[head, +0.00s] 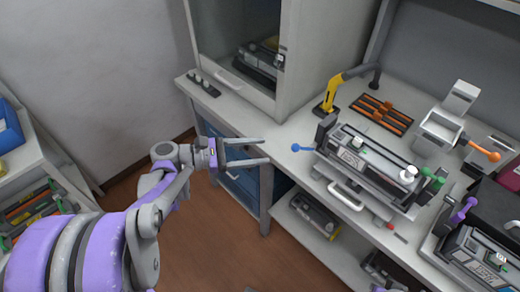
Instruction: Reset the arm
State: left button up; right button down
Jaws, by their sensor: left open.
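My left arm comes in from the left, purple and grey. Its gripper (266,151) is open, with two grey fingers spread apart and pointing right. Nothing is between the fingers. It hangs in front of the workbench (236,122), over the blue drawers, apart from the things on the top. My right gripper is not in view.
On the bench stands a fixture holding a toner cartridge (366,161), with a blue-knobbed lever on its left. A second cartridge (481,256) sits at lower right. A yellow tool (330,95) stands near an orange-black tray (381,114). The shelf below holds another cartridge (313,214).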

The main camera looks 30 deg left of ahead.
pick_arm(q)
jog(key=s+d+f+m+g+y+p, duration=0.5)
jog(key=s+d+m, duration=0.3)
jog(key=m, duration=0.3)
jog(key=s+a+r+m+y+p, duration=0.2)
jog(key=s+a+m+y+p, duration=0.2)
jog(key=m+y, duration=0.4)
jog(key=s+m, duration=0.1)
jog(key=m, duration=0.3)
jog(key=shift+s+a+r, duration=0.25)
jog(key=shift+s+r, duration=0.1)
jog(key=shift+s, duration=0.05)
dwell(1.5)
